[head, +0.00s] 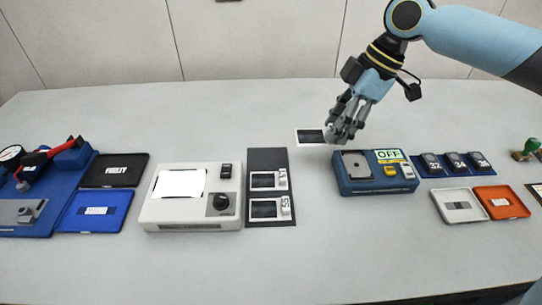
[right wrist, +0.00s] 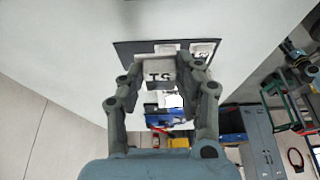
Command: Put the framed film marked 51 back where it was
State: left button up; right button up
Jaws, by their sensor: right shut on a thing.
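The framed film marked 51 (head: 311,136) has a white frame and a dark picture. It is to the right of the dark mat's (head: 267,157) upper end, and its height over the table is hard to tell. My right gripper (head: 339,133) is shut on its tag end. In the right wrist view the white tag (right wrist: 160,72) reads 51 upside down between the fingertips. Two other framed films lie on the mat, one with an unclear number (head: 264,180) and one marked 55 (head: 265,209). The mat's upper part is bare. My left gripper is not in view.
A white light box (head: 168,218) stands left of the mat. A blue device (head: 353,187) with an OFF display stands to the right, below my right gripper in the picture. Several dark numbered blocks (head: 454,163) and small trays (head: 497,202) are farther right. Table behind the mat is clear.

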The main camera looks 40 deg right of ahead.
send_over(277, 157)
jog(key=s+d, duration=0.1)
notch_tip(277, 157, down, 7)
jog(key=shift+r, duration=0.1)
jog(key=shift+w, duration=0.1)
jog(key=shift+f, duration=2.1)
jog(key=shift+f, duration=0.2)
jog(key=o, duration=1)
jog(key=shift+r, duration=0.1)
jog(key=v, duration=1.2)
jog(key=shift+r, duration=0.15)
